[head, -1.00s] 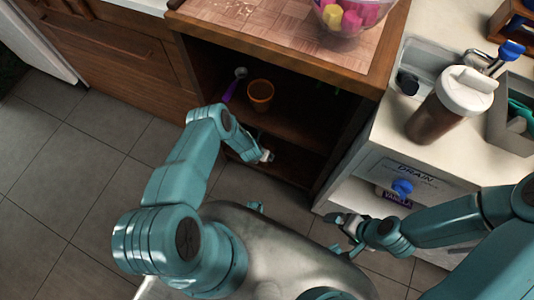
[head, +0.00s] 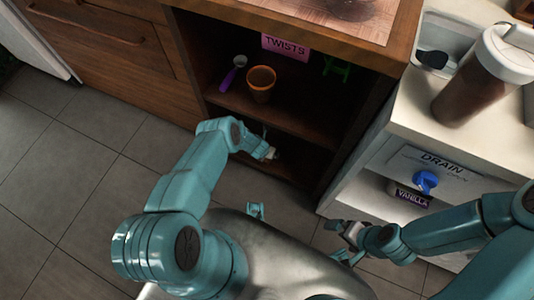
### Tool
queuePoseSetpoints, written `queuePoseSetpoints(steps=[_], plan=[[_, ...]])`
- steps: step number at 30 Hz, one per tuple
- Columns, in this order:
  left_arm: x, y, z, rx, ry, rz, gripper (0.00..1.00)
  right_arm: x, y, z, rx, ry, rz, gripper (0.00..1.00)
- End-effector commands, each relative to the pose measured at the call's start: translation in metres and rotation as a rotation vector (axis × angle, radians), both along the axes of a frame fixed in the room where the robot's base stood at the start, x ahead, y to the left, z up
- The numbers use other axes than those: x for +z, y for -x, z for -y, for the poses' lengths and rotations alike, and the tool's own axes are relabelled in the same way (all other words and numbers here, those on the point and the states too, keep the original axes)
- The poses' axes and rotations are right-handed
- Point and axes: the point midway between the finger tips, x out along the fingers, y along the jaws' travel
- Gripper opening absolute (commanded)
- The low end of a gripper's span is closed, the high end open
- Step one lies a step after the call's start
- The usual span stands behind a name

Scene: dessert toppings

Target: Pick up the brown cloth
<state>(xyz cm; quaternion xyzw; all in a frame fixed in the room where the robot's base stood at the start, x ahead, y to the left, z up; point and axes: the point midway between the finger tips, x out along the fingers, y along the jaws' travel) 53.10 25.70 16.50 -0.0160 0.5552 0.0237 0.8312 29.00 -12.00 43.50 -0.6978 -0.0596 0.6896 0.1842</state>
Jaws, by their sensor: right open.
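I cannot make out a brown cloth in the head view. My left gripper (head: 271,153) is in front of the dark lower opening of the wooden cabinet (head: 290,123). The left jaws are small and partly hidden by the arm, so I cannot tell whether they are open or shut. My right gripper (head: 347,232) is open, low beside the white counter unit, with nothing seen in it.
An orange cup (head: 261,83) and a purple-handled scoop (head: 233,74) are on the cabinet shelf, below a pink TWISTS label (head: 285,47). A brown bottle with a white lid (head: 482,78) stands on the white counter (head: 415,118). Grey tiled floor (head: 80,150) is clear at left.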

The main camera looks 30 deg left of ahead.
Motion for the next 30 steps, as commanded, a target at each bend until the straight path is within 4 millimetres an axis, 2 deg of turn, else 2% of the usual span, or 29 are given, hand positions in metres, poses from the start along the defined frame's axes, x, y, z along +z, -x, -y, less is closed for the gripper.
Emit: queuePoseSetpoints(steps=[25, 26, 30], plan=[[-0.0046, 0.0004, -0.0001, 0.000, -0.001, 0.000, 0.94, -0.0050, -0.0001, 0.0000, 0.000, 0.000, 0.000, 1.00], [-0.0046, 0.0004, -0.0001, 0.000, 0.000, 0.000, 0.90, -0.0050, -0.0001, 0.0000, 0.000, 0.000, 0.000, 1.00], [-0.0046, 0.0004, -0.0001, 0.000, 0.000, 0.000, 0.45, -0.0050, 0.0000, 0.0000, 0.000, 0.000, 0.000, 1.00]])
